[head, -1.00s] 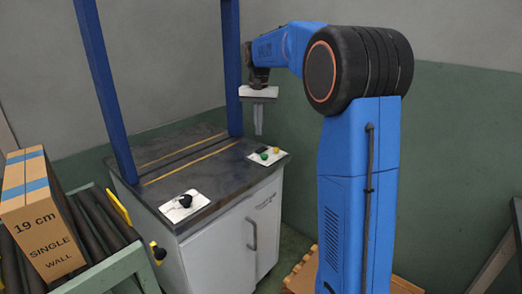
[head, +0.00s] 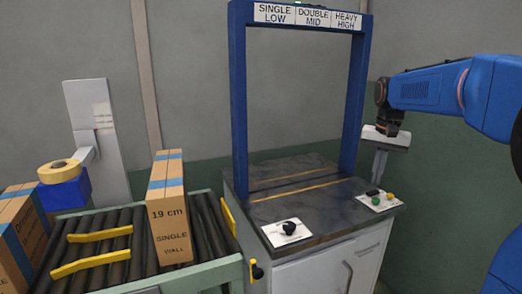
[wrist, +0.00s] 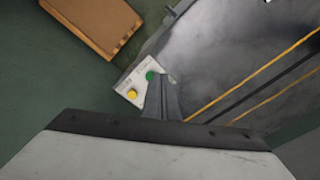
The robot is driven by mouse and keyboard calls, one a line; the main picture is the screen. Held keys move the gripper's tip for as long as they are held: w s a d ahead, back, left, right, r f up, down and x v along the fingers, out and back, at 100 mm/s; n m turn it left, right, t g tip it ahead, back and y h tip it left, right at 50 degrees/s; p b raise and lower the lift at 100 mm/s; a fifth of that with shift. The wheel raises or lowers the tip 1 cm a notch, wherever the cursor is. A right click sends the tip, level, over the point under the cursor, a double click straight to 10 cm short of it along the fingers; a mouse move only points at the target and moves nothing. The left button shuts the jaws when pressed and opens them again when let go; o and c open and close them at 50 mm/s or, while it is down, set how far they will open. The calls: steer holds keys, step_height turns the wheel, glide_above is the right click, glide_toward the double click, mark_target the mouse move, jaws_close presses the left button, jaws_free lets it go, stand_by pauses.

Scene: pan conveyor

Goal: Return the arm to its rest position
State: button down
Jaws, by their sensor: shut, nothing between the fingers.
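My gripper (head: 378,166) hangs at the right of the head view, pointing down, beside the right post of the blue frame and above the button panel (head: 379,200). Its fingers are together with nothing between them. In the wrist view the closed fingers (wrist: 161,98) partly cover the panel's white plate, where a green and a yellow button show. My blue arm comes in from the right edge of the head view, bent at the elbow.
The strapping machine (head: 330,215) has a blue arch with a sign (head: 307,17) reading single low, double mid, heavy high. A black knob (head: 289,228) sits on its front. A 19 cm single wall box (head: 168,215) stands on the roller conveyor (head: 120,255). A pallet (wrist: 95,22) lies on the floor.

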steer(key=s+a+f+n+t, duration=0.1)
steer(key=s+a+n, duration=0.15)
steer(key=s, duration=0.55)
steer(key=s+a+f+n+t, duration=0.1)
steer(key=s+a+f, duration=0.15)
steer(key=s, duration=0.65)
steer(key=s+a+f+n+t, duration=0.1)
steer(key=s+a+f+n, duration=0.1)
steer(key=s+f, duration=0.8)
steer(key=s, duration=0.5)
steer(key=shift+a+t, duration=0.35)
steer(key=shift+t, duration=0.05)
steer(key=shift+s+r+n, duration=0.1)
steer(key=shift+n, duration=0.15)
steer(key=w+d+r+n+g, duration=0.1)
steer(key=w+d+r, duration=0.1)
steer(key=w+r, duration=0.8)
steer(key=w+d+r+n+g, duration=0.1)
steer(key=w+d+r, duration=0.2)
steer(key=w, duration=0.7)
steer(key=w+d+r+n+g, duration=0.1)
steer(key=w+d+r, duration=0.2)
steer(key=w, duration=0.7)
steer(key=w+d+r+n+g, duration=0.1)
steer(key=w+d+r, duration=0.2)
steer(key=w, duration=0.8)
steer(key=shift+d+r+g, duration=0.2)
steer(key=shift+d+g, duration=0.2)
steer(key=shift+d, duration=0.9)
